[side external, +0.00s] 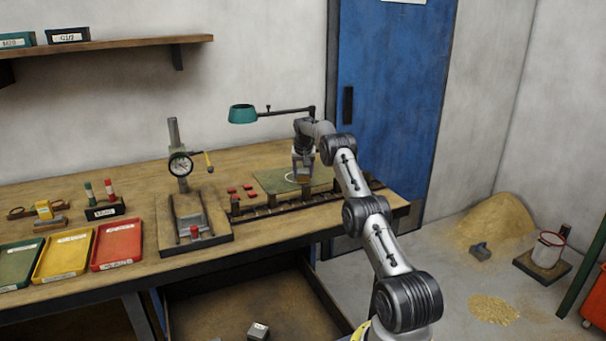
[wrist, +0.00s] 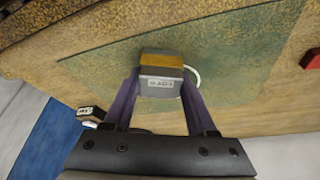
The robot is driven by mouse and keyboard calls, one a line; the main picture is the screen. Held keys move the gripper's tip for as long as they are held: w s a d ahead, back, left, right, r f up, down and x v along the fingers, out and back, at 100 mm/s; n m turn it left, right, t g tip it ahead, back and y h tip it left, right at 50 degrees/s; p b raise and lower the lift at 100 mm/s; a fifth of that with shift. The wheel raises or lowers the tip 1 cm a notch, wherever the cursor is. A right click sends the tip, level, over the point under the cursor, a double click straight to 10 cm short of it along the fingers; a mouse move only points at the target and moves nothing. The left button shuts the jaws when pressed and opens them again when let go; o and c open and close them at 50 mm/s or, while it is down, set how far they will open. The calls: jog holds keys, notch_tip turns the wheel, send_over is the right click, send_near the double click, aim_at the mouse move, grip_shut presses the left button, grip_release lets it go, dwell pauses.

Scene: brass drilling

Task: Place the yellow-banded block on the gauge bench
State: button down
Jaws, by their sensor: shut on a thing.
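The yellow-banded block (wrist: 162,80) is grey with a yellow-brown band and a white label, in the wrist view. My gripper (wrist: 160,88) is shut on it, with one dark finger on each side. In the side view my gripper (side external: 302,175) points down over the right part of the wooden bench, at the green mat (side external: 268,180). Whether the block touches the mat is unclear. The dial gauge (side external: 180,165) stands on a post to the left of my gripper, on a dark base (side external: 222,236) with a grey fixture and a small red piece.
Small red pieces (side external: 249,187) lie left of the mat. A slotted dark rail (side external: 285,202) runs along the front of it. A teal lamp (side external: 243,114) reaches over from behind. Green, yellow and red trays (side external: 117,243) sit at the left.

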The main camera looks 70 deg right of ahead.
jog(key=shift+r, duration=0.1)
jog(key=shift+c, duration=1)
grip_release()
jog(key=shift+f, duration=0.25)
